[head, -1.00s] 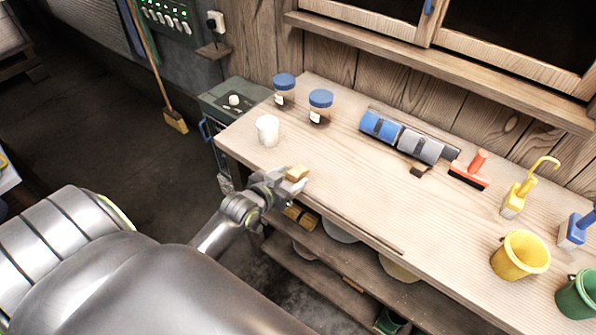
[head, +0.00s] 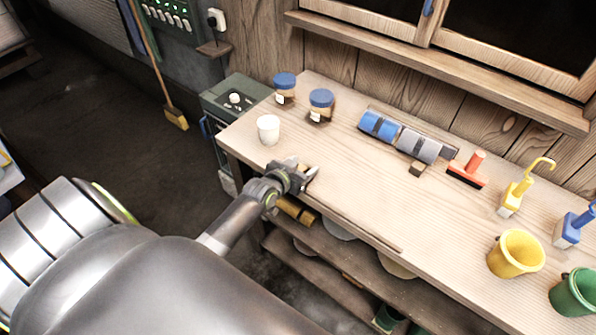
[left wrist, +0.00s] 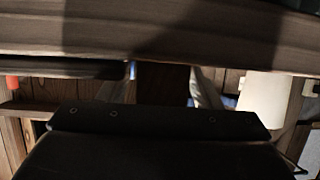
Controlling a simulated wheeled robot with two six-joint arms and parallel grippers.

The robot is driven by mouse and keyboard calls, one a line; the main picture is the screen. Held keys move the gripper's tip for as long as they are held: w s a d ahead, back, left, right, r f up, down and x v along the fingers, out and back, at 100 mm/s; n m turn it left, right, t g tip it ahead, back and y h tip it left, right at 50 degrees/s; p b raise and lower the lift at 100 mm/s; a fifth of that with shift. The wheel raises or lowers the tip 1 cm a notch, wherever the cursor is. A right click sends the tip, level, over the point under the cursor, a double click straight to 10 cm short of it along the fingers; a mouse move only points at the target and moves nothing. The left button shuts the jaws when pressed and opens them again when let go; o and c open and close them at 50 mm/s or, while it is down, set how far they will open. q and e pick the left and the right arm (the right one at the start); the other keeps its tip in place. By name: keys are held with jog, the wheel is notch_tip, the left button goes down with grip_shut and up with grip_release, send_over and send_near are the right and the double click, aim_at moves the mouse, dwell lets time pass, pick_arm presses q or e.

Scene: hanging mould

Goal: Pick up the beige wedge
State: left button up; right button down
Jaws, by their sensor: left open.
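My left gripper (head: 308,174) is open at the front left edge of the wooden workbench, low over its top. The beige wedge does not show clearly now; the gripper covers the spot where a beige block showed before. I cannot tell whether the wedge lies between the jaws. In the left wrist view, the dark gripper body (left wrist: 155,140) fills the lower middle, and no wedge can be made out. My right gripper is not in view.
A white cup (head: 268,129) stands just behind the gripper. Two blue-lidded jars (head: 320,106) are farther back. Blue and grey rollers (head: 400,137), a small brown block (head: 417,169), a red-handled tool (head: 468,170) and a yellow bucket (head: 516,254) are to the right. The bench middle (head: 390,205) is clear.

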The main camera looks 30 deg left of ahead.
pick_arm(q)
jog(key=c, duration=0.9)
jog(key=shift+c, duration=0.7)
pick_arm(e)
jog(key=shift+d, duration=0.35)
pick_arm(q)
jog(key=shift+r, duration=0.15)
